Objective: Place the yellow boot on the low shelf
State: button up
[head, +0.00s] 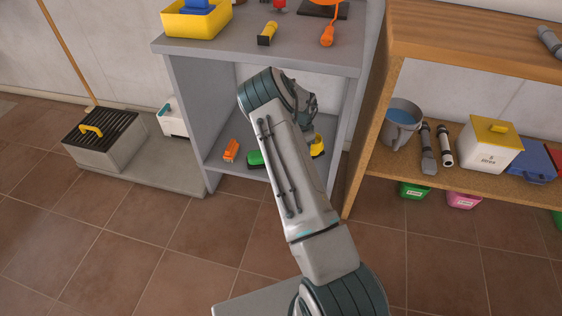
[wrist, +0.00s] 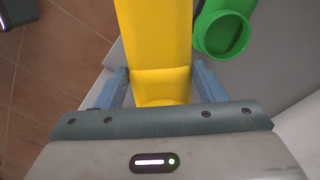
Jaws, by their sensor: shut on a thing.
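The yellow boot (wrist: 155,30) runs up the middle of the wrist view between the two blue fingers of my gripper (wrist: 160,82). My gripper is shut on it. In the head view a small part of the yellow boot (head: 318,145) shows just right of my arm, at the low shelf (head: 214,165) of the grey bench. My arm hides most of it and the fingers there. I cannot tell whether the boot touches the shelf.
On the low shelf are an orange item (head: 231,150) and a green item (head: 254,159), partly behind my arm; a green cylinder (wrist: 221,30) lies close right of the boot. The bench top (head: 345,58) is above. A wooden shelf unit (head: 378,165) stands right.

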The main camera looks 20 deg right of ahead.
notch_tip(320, 180, down, 9)
jog(key=b, duration=0.2)
jog(key=shift+b, duration=0.4)
jog(key=shift+f, duration=0.1)
jog(key=o, duration=1)
jog(key=shift+c, duration=0.2)
notch_tip(320, 180, up, 8)
jog(key=p, duration=0.2)
jog(key=shift+f+p, duration=0.15)
jog(key=shift+p, duration=0.2)
